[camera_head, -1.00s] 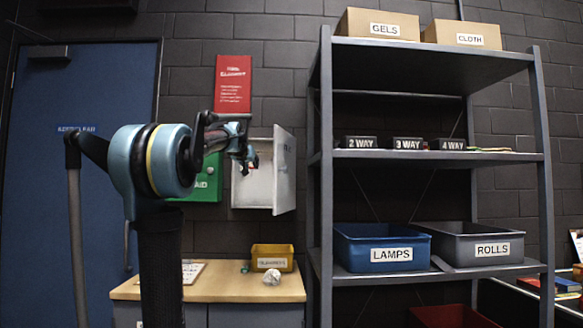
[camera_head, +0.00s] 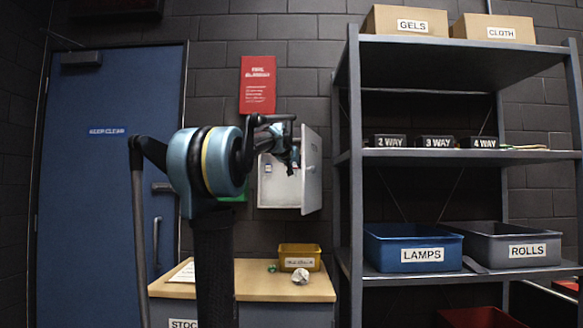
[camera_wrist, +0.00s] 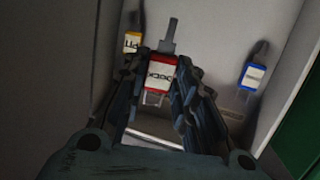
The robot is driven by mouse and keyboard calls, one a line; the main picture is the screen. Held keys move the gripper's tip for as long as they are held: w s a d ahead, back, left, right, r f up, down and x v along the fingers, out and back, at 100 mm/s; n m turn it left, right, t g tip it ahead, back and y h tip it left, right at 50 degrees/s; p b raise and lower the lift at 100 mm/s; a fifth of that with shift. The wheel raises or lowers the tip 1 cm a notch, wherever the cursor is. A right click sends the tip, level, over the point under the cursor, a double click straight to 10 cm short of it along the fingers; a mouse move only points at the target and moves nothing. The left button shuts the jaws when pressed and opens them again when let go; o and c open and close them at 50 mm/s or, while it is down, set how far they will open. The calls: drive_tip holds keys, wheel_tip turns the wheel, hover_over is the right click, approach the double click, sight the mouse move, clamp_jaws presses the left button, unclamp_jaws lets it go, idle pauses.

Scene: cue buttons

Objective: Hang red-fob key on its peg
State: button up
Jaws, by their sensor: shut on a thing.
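My gripper (camera_wrist: 158,75) is shut on the red-fob key (camera_wrist: 160,70), whose red fob with a white label sits between the fingertips in the wrist view. A grey upright piece rises above the fob; I cannot tell whether it is part of the key or a peg behind. The open key cabinet (camera_head: 284,202) is on the wall in the head view, with my gripper (camera_head: 291,150) in front of its upper part. A yellow-fob key (camera_wrist: 131,42) hangs left and a blue-fob key (camera_wrist: 254,76) hangs right in the wrist view. The red key's peg is not clearly visible.
The cabinet door (camera_head: 311,172) stands open on the right, close to the shelf rack (camera_head: 355,200). Below is a wooden counter (camera_head: 240,285) with a yellow bin (camera_head: 300,258) and a crumpled white item (camera_head: 300,276). A red sign (camera_head: 258,85) is above the cabinet.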

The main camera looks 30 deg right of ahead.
drive_tip(key=shift+w+d+f, duration=0.15)
drive_tip(key=shift+w+d, duration=0.65)
drive_tip(key=shift+w, duration=0.5)
drive_tip(key=shift+w+d+f, duration=0.2)
drive_tip(key=shift+w+d, duration=0.6)
drive_tip(key=shift+w, duration=0.45)
drive_tip(key=shift+w+d+f, duration=0.15)
drive_tip(key=shift+w+d, duration=0.65)
drive_tip(key=shift+w, duration=0.5)
drive_tip(key=o, duration=1.1)
drive_tip(key=v, duration=1.2)
drive_tip(key=shift+w+f, duration=0.1)
